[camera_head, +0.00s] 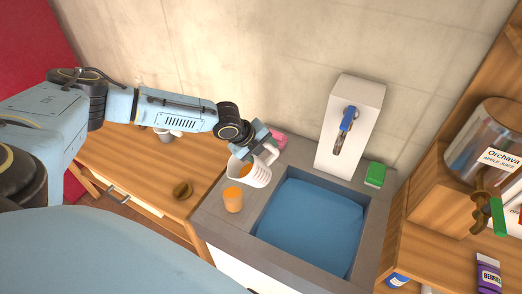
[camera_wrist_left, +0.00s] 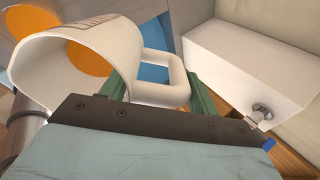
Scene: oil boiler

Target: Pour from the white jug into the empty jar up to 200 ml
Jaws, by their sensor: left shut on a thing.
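My left gripper (camera_head: 268,150) is shut on the jug's handle. In the left wrist view, the handle (camera_wrist_left: 160,93) lies between the green fingers, with orange showing inside the jug. I cannot tell whether liquid is flowing. My right gripper is not in view.
A blue-bottomed sink (camera_head: 310,226) lies right of the jar, with a white tap block (camera_head: 350,125) behind it. A green sponge (camera_head: 375,174) and a pink thing (camera_head: 278,139) lie nearby. A wooden table (camera_head: 140,165) is at left. A large juice container (camera_head: 485,145) stands at right.

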